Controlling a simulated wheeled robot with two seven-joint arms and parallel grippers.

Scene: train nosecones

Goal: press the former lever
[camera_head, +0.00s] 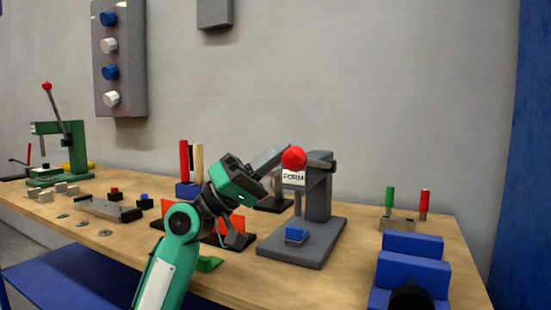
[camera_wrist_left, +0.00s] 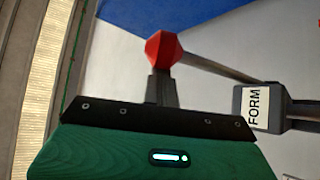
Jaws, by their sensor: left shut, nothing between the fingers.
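The former is a grey press (camera_head: 318,195) with a white FORM label on its head; the label (camera_wrist_left: 258,108) also shows in the left wrist view. Its lever ends in a red knob (camera_head: 294,158), which also shows in the left wrist view (camera_wrist_left: 165,48) at the end of a grey rod (camera_wrist_left: 215,68). A blue block (camera_head: 297,234) sits on its base plate. My left gripper (camera_head: 282,152) is shut and empty, its fingertips at the knob. In the left wrist view the fingers (camera_wrist_left: 160,88) meet the knob's lower edge; I cannot tell whether they touch. My right gripper is not in view.
A green lever press (camera_head: 72,148) stands at the far left. Blue blocks (camera_head: 412,268) stand at the front right, with a small holder (camera_head: 398,224) behind them. Red parts and a grey fixture (camera_head: 103,208) lie left of my arm. The wall is behind the table.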

